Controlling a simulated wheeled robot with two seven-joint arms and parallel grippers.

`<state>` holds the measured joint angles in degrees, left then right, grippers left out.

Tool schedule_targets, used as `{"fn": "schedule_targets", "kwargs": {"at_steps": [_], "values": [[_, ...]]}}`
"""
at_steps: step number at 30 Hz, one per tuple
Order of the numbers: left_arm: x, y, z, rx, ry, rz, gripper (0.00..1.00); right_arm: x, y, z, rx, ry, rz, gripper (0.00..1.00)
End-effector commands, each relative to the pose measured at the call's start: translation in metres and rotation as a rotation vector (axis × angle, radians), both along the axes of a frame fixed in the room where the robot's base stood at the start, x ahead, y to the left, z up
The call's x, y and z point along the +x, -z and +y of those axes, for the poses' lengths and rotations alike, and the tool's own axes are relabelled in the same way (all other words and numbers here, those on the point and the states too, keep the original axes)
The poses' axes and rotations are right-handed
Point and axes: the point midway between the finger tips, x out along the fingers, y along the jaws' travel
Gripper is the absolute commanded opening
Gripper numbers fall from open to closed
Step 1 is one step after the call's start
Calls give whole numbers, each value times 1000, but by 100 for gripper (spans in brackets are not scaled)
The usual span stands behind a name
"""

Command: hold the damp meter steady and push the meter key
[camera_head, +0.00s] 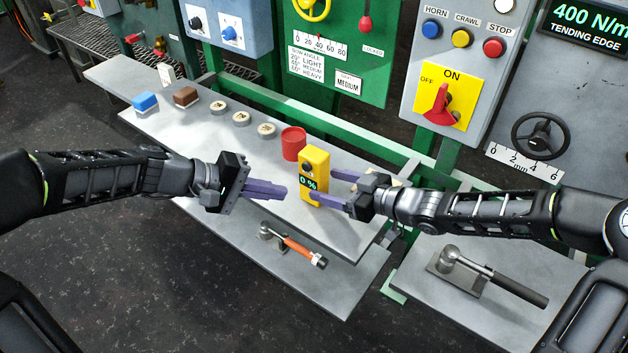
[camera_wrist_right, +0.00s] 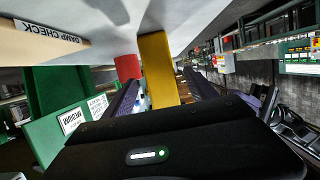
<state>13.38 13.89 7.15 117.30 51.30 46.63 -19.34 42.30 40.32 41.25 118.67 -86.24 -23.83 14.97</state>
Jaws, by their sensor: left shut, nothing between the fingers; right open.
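The yellow damp meter (camera_head: 318,160) stands upright on the grey shelf, its display reading 0 %. A dark round spot near its top may be the meter key (camera_head: 307,168); it is too small to be sure. My right gripper (camera_head: 323,184) is open, its purple fingers reaching to the meter from the right. In the right wrist view the meter (camera_wrist_right: 158,70) shows between the right fingers (camera_wrist_right: 160,82), with no clear grip. My left gripper (camera_head: 285,191) is shut and empty, its fingertips a little left of the meter, apart from it.
A red cylinder (camera_head: 293,143) stands just behind the meter. Several pale discs (camera_head: 241,118), a brown block (camera_head: 186,96) and a blue block (camera_head: 145,102) lie farther left on the shelf (camera_head: 215,147). A DAMP CHECK sign (camera_wrist_right: 50,37) is near my right wrist. An orange-handled tool (camera_head: 300,249) lies below.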

Motion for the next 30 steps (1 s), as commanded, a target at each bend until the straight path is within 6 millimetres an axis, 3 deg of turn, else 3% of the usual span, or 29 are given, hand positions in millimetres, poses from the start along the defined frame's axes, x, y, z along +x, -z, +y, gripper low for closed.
{"fn": "schedule_targets", "kwargs": {"at_steps": [3, 8, 30], "values": [[0, 0, 0, 0, 0, 0, 0, -12, -6, -18, -5, 2, -1, 66], [0, 0, 0, 0, 0, 0, 0, -21, -10, -29, -2, 1, 1, 66], [0, 0, 0, 0, 0, 0, 0, -23, -11, -30, 0, -1, 2, 66]]}}
